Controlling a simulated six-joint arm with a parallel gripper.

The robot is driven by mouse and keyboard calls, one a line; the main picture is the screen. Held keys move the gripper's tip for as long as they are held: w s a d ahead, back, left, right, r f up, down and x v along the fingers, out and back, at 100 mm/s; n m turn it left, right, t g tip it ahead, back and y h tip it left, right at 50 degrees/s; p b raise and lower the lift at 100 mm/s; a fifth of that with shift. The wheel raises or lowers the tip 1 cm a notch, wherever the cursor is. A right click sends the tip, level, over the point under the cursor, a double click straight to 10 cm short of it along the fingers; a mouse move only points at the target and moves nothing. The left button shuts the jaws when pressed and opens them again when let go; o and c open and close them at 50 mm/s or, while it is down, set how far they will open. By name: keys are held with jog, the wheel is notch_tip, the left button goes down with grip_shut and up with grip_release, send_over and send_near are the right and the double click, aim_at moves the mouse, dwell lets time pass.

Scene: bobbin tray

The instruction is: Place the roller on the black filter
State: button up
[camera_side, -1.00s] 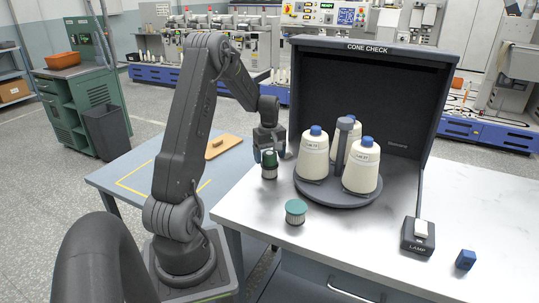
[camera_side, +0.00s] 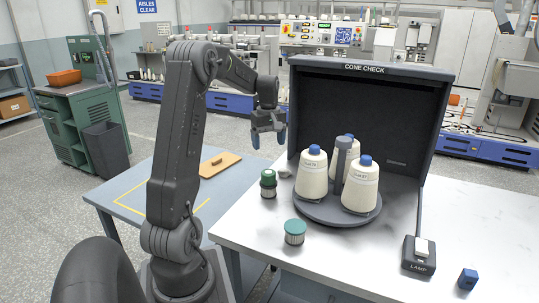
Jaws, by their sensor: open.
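The green roller (camera_side: 268,178) stands upright on a small ribbed filter (camera_side: 268,192) with a dark top, which I take for the black filter. They stand on the white table, left of the round cone stand. My gripper (camera_side: 268,137) is open and empty, with blue fingertips apart. It is above the roller with a clear gap between them. Another ribbed filter with a teal top (camera_side: 295,228) stands nearer the front.
White cones (camera_side: 313,173) with blue tips stand on a dark round stand (camera_side: 330,216) inside the CONE CHECK hood. A small grey dish (camera_side: 285,173) is beside the roller. A lamp switch (camera_side: 419,256) and a blue block (camera_side: 467,279) are at right.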

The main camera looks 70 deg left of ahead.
jog(key=w+d+r+m+t+y, duration=0.1)
jog(key=d+r+m, duration=0.3)
jog(key=d, duration=0.6)
jog(key=d+r+m+t, duration=0.1)
jog(key=d+r+m, duration=0.3)
jog(key=d, duration=0.7)
jog(key=s+d+m+t, duration=0.1)
jog(key=s+d+m, duration=0.4)
jog(key=d, duration=0.3)
jog(key=s+d+f+m+t+h, duration=0.1)
jog(key=s+d+m+t, duration=0.1)
jog(key=s+d+m, duration=0.3)
jog(key=d+m, duration=0.1)
jog(key=d, duration=0.2)
jog(key=shift+s+d+f+t, duration=0.25)
jog(key=shift+s+d+t, duration=0.05)
jog(key=shift+s+d, duration=0.1)
